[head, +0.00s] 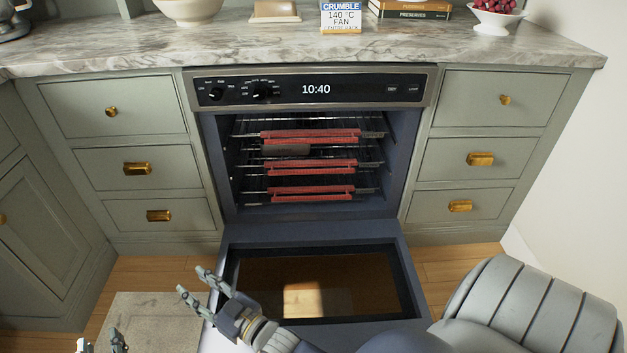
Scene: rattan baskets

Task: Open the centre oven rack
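The oven door (318,247) is folded down flat, so the oven is open. Inside are three wire racks with red front strips. The centre rack (312,165) sits inside the oven between the top rack (310,135) and the bottom rack (312,192). My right gripper (192,281) is open and empty, over the left edge of the lowered door, apart from the racks. My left gripper (99,341) is at the bottom left edge of the view, partly cut off; its fingers are spread and hold nothing visible.
A dark grey object (287,150) is just below the top rack's strip; I cannot tell what it is. Drawers flank the oven. The marble counter (230,42) above holds a bowl, a sign (341,16), books and a fruit bowl. A light mat (150,318) lies on the floor at left.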

